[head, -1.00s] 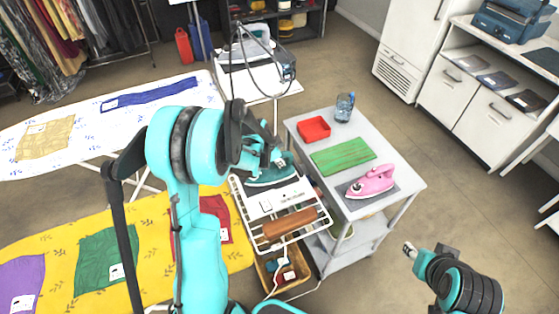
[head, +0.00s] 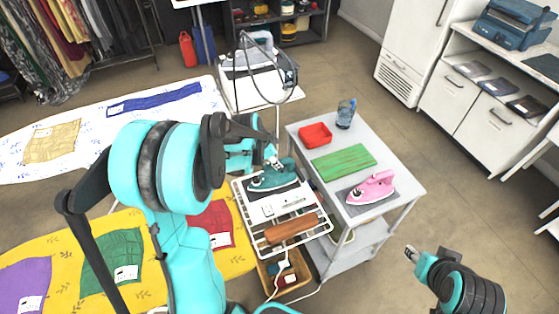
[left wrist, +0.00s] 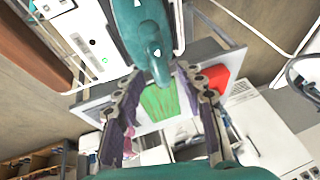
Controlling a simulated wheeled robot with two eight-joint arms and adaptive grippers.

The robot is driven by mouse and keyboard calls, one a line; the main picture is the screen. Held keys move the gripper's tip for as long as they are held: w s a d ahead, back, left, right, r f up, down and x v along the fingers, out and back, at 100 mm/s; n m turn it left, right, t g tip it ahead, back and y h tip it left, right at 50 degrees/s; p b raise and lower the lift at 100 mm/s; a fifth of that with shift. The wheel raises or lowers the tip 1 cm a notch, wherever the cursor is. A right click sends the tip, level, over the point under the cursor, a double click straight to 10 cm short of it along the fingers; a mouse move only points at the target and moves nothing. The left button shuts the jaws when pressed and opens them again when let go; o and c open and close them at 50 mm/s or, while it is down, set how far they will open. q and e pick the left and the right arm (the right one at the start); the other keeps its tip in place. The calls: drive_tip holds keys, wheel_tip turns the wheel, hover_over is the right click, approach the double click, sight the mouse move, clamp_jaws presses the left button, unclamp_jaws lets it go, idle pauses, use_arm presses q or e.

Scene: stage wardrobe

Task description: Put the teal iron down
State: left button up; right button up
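The teal iron (head: 273,176) rests on the far end of a white wire-topped stand (head: 245,205). In the left wrist view the iron (left wrist: 146,35) fills the top middle, its tapered end just past and between my fingertips. My left gripper (head: 274,161) is just above and beside the iron, with its fingers (left wrist: 160,78) spread apart. They look clear of the iron, though close contact is hard to rule out. My right gripper (head: 411,254) is at the lower right, away from everything; its fingers are too small to judge.
A brown roll (head: 291,229) lies on the stand. Ironing boards fill the left side.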

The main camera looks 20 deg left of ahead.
use_arm(q)
drive_tip(key=s+d+r+n+t, duration=0.1)
drive_tip(key=s+d+r+n, duration=0.3)
drive_tip(key=s+d+r, duration=0.5)
drive_tip(key=s+d+r+n, duration=0.1)
drive_tip(key=s+n, duration=0.1)
drive_tip(key=s, duration=0.3)
drive_tip(key=s+d+r+n+t+y, duration=0.1)
drive_tip(key=s+r+n, duration=0.1)
drive_tip(key=s, duration=0.4)
drive_tip(key=shift+d+n+p, duration=0.2)
drive_tip(key=shift+n+p, duration=0.2)
wheel_tip(320, 180, down, 3)
drive_tip(key=b, duration=0.3)
drive_tip(key=shift+f, duration=0.1)
idle(0.4)
